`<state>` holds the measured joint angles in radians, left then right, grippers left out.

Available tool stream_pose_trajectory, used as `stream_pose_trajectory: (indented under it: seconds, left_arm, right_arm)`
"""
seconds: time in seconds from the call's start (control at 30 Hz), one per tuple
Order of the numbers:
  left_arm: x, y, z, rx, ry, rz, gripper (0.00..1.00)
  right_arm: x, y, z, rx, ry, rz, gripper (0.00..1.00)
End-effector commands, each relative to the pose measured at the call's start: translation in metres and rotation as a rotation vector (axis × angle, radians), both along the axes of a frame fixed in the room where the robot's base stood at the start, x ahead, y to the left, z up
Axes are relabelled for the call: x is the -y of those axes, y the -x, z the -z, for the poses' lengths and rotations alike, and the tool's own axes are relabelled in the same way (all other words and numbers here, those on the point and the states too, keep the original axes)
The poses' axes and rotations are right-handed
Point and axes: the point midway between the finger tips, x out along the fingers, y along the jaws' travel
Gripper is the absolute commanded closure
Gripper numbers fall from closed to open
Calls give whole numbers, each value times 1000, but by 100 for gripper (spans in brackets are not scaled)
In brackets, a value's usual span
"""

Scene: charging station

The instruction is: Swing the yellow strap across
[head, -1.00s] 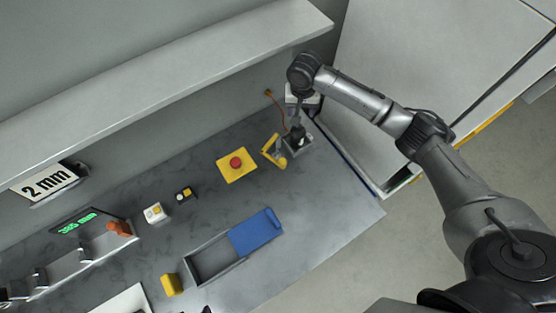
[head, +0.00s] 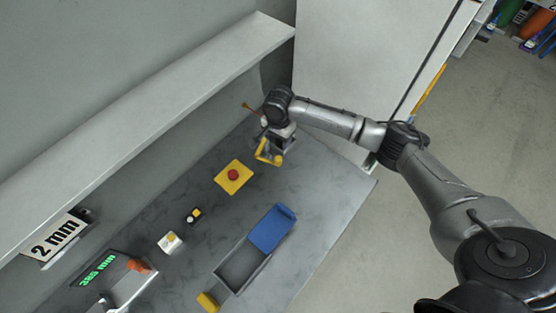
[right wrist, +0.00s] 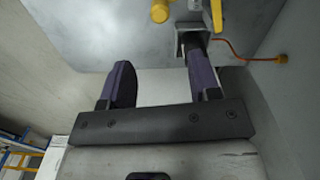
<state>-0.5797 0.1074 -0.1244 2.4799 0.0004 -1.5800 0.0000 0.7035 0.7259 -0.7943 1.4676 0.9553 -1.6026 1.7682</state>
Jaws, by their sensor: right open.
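The yellow strap (head: 264,152) stands on a small grey holder at the far end of the bench, angled, with a rounded yellow end low on its right. In the right wrist view, yellow parts of it (right wrist: 217,14) show at the top edge, cut off by the frame. My right gripper (right wrist: 158,68) is open, with nothing between its fingers. Its right finger overlaps the grey holder in that view; I cannot tell whether they touch. In the head view my right wrist hides part of the holder. My left gripper is not in view.
A yellow plate with a red button (head: 233,176) lies left of the strap. A grey tray with a blue lid (head: 272,229) is nearer. An orange cable (right wrist: 240,52) runs beside the holder. A shelf (head: 140,110) overhangs the bench's back; a white panel (head: 365,50) stands beyond the arm.

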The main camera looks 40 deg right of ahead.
Motion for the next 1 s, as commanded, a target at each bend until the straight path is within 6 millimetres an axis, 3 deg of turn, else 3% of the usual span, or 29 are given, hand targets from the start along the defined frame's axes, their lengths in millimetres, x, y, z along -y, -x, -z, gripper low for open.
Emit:
stream_pose_trajectory:
  seconds: [0.17,0.6,0.8,1.0]
  left_arm:
    - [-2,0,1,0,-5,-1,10]
    - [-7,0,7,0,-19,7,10]
    - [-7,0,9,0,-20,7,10]
    - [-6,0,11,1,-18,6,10]
  right_arm:
    - [-1,1,20,-4,1,12,43]
    - [0,1,100,-4,0,10,43]
    - [-1,1,123,-3,0,10,43]
    - [0,1,135,-2,1,8,43]
